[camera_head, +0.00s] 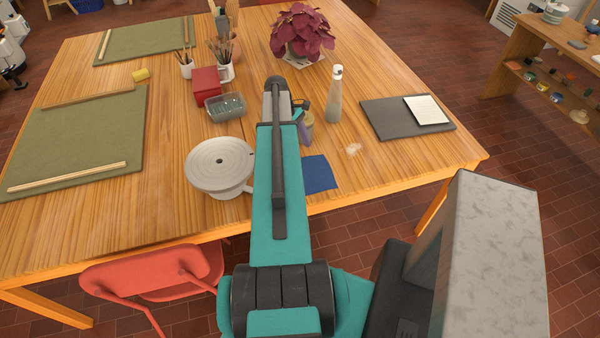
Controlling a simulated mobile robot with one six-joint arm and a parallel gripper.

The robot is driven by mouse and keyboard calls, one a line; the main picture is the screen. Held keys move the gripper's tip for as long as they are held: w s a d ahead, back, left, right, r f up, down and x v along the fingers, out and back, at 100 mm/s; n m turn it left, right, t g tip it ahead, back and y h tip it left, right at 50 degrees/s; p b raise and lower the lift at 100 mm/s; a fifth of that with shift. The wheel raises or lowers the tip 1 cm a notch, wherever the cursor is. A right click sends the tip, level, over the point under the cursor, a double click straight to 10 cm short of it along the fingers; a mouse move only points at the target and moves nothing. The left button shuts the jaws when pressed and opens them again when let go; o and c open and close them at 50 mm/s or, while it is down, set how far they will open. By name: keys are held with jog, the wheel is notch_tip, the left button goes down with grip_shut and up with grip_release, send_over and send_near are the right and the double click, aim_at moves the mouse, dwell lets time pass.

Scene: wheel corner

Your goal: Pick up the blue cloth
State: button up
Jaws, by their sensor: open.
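The blue cloth (320,175) lies flat on the wooden table near its front edge, just right of my arm. It is a dark blue, roughly square piece, and its left side meets the outline of my arm, so part of it may be hidden. My teal arm reaches up over the table from the bottom of the picture. My gripper's fingers do not show; the arm seems to hide them. I see nothing touching the visible part of the cloth.
A turntable (219,166) stands left of my arm. A purplish container (306,127), a pale bottle (335,95) and a potted plant (302,32) stand behind the cloth. A dark board (385,120) lies to the right. A red chair (150,275) is at the front left.

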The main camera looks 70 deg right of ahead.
aim_at(310, 174)
jog(key=shift+w, duration=0.1)
dwell(0.3)
jog(key=shift+b+x, duration=2.75)
jog(key=shift+x, duration=2.3)
jog(key=shift+c, duration=0.5)
grip_shut()
notch_tip(310, 174, up, 12)
jog(key=p, duration=0.7)
